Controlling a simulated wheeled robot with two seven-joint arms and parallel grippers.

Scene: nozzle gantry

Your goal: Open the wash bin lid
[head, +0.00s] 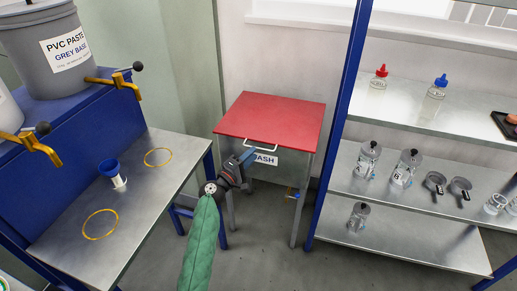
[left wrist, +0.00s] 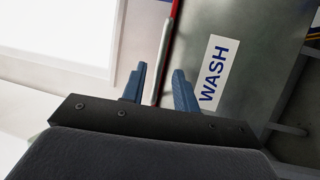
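The wash bin has a flat red lid (head: 272,119), which lies closed on top. A white bar handle (head: 274,145) runs along the lid's front edge. A white WASH label (head: 265,159) is on the bin's front, partly hidden by my gripper. My left gripper (head: 247,156) is in front of the bin, just below the handle's left part. In the left wrist view its two blue fingers (left wrist: 160,69) are apart, and the pale handle bar (left wrist: 162,62) shows between them. I cannot tell whether either finger touches it. My right gripper is in neither view.
A metal bench (head: 140,190) with a blue funnel (head: 110,168) and yellow rings stands at the left, with a grey paste bucket (head: 45,50) above it. A blue-framed shelf (head: 440,195) with bottles stands at the right. Floor is clear in front of the bin.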

